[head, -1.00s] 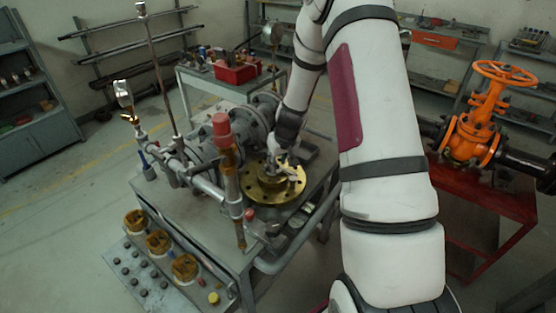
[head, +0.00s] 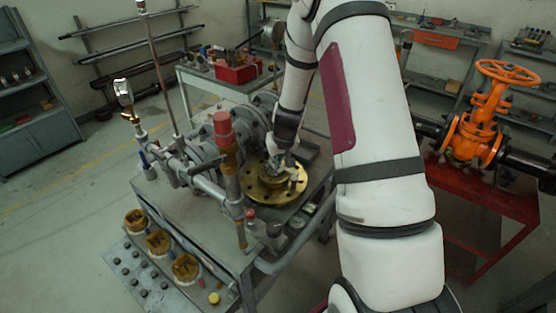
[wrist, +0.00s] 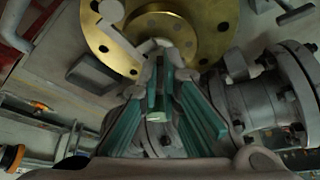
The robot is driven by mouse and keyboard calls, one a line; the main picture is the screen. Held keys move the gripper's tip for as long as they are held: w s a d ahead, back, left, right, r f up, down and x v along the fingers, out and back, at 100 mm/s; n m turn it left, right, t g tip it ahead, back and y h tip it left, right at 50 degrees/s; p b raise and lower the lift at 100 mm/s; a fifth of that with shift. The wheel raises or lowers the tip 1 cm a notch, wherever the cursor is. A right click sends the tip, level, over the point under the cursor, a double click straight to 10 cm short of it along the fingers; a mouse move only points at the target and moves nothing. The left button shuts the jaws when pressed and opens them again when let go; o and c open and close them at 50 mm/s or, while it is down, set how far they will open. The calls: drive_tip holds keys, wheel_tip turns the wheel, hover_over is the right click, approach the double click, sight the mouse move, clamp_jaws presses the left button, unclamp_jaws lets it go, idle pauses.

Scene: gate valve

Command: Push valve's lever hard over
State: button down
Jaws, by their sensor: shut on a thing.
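The brass flange (head: 262,194) lies flat on the grey bench, and its bolt-holed disc also fills the top of the wrist view (wrist: 205,18). A pale grey lever (wrist: 112,20) crosses over the flange from the upper left and runs down to my fingertips. My gripper (wrist: 163,55) has its teal-padded fingers drawn together at the tips, shut on the end of the lever. In the head view my gripper (head: 277,165) is low over the flange's raised centre, and it hides most of the lever there.
A red-capped upright pipe (head: 224,130) stands close left of the flange. Grey flanged piping (wrist: 270,95) lies right of my fingers. An orange handwheel valve (head: 480,125) stands on a red stand at the right. A back table holds a red bin (head: 236,74).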

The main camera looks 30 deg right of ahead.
drive_tip(key=c, duration=1.8)
unclamp_jaws()
drive_tip(key=v, duration=1.2)
